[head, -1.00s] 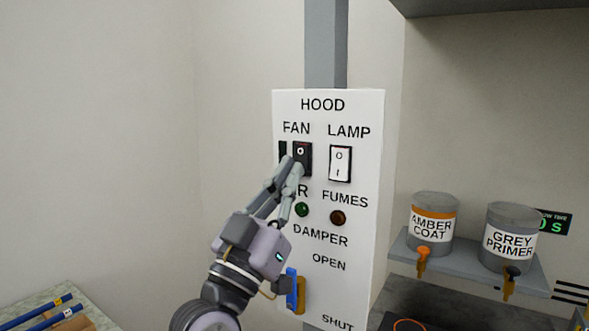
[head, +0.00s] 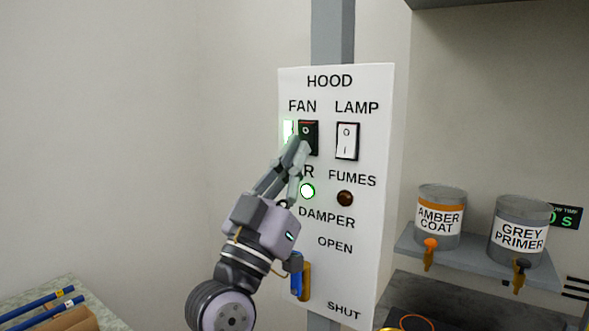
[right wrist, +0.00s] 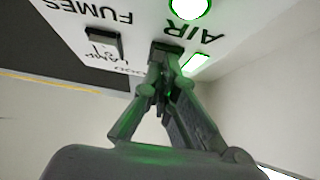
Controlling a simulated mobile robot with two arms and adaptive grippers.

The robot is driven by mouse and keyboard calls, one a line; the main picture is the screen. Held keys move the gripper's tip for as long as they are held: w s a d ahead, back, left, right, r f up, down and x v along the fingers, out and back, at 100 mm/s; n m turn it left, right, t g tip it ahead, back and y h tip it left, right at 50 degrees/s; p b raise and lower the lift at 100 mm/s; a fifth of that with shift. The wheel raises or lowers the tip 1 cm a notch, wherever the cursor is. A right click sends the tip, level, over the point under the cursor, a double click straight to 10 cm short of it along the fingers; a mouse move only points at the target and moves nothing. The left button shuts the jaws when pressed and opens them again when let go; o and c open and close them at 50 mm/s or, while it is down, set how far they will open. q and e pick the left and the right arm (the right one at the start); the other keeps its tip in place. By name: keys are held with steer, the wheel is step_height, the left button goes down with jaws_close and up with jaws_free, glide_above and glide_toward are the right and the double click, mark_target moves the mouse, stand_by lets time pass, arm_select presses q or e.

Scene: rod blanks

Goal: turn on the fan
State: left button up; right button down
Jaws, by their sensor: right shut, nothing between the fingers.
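The white HOOD panel (head: 366,105) stands upright on a grey post. The black FAN rocker switch (head: 309,131) is at its upper left; its lower part is hidden behind my fingers. A strip beside the switch (head: 288,131) glows green, and so does the round AIR lamp (head: 307,191). Both also glow in the right wrist view. My right gripper (head: 301,148) is shut and empty, with its fingertips at the lower part of the FAN switch, seemingly touching it. The right wrist view shows the fingertips (right wrist: 165,52) against the switch. My left gripper is not in view.
The white LAMP switch (head: 347,141) is to the right of FAN, above the dark FUMES lamp (head: 345,198). The blue DAMPER handle (head: 296,282) is below my gripper. AMBER COAT (head: 440,215) and GREY PRIMER (head: 518,235) cans stand on a shelf at right.

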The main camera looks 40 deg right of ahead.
steer(key=shift+s+a+f, duration=0.1)
steer(key=shift+s+a, duration=0.15)
steer(key=v, duration=1.1)
steer(key=shift+f, duration=0.3)
steer(key=shift+w+a, duration=0.1)
steer(key=shift+w, duration=0.05)
